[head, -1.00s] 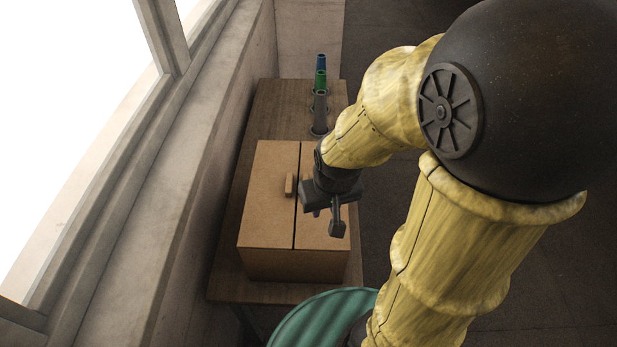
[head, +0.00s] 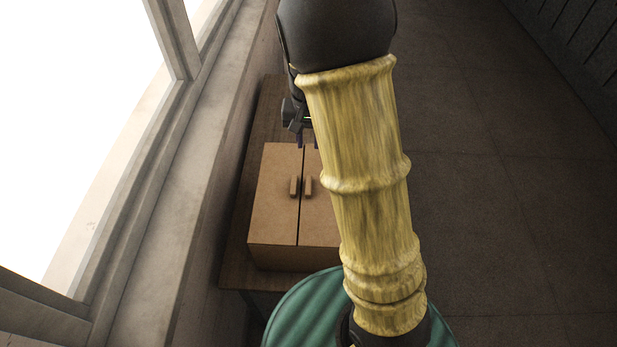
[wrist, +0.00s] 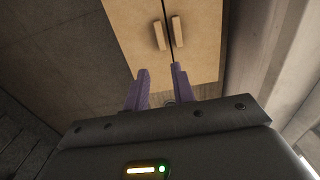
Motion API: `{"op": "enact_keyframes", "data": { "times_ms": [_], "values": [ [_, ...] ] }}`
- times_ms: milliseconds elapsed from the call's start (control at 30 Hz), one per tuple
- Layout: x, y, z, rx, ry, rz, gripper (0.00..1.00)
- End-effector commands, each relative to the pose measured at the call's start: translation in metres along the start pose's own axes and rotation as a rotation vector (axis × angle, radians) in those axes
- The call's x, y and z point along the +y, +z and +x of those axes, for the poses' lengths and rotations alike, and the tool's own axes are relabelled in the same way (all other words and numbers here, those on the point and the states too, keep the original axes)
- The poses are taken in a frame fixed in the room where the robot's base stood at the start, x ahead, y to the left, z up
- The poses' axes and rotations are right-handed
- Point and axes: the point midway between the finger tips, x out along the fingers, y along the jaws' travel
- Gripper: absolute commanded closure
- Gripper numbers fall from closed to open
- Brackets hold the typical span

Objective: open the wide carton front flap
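The wide carton (head: 274,255) is a brown box on the wooden table, with two closed top flaps split by a dark seam. The left flap (head: 275,212) and the right flap (head: 318,222) each bear a small wooden handle beside the seam: the left handle (head: 294,186) and the right handle (head: 308,186). I cannot tell which flap is the front one. My gripper (head: 307,143) is over the carton's far edge, partly hidden by my arm. In the wrist view my gripper's purple fingers (wrist: 161,84) are apart and empty, and both handles lie beyond them.
The wooden table (head: 233,262) stands along the wall and window ledge (head: 175,190) on the left. A green ribbed round surface (head: 295,312) is near the table's front. Open floor (head: 500,220) lies to the right. My arm covers the carton's right side.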

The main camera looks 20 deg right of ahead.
Motion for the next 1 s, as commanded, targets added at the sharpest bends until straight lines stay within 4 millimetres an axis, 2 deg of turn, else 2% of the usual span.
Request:
{"op": "enact_keyframes", "data": {
  "times_ms": [167, 367, 1000],
  "values": [
    [0.000, 0.000, 0.002, 0.000, 0.000, -0.001, 0.75],
    [0.000, 0.001, 0.018, -0.002, 0.001, -0.002, 0.75],
    [0.001, 0.001, 0.126, -0.002, 0.001, 0.000, 0.75]
  ]
}}
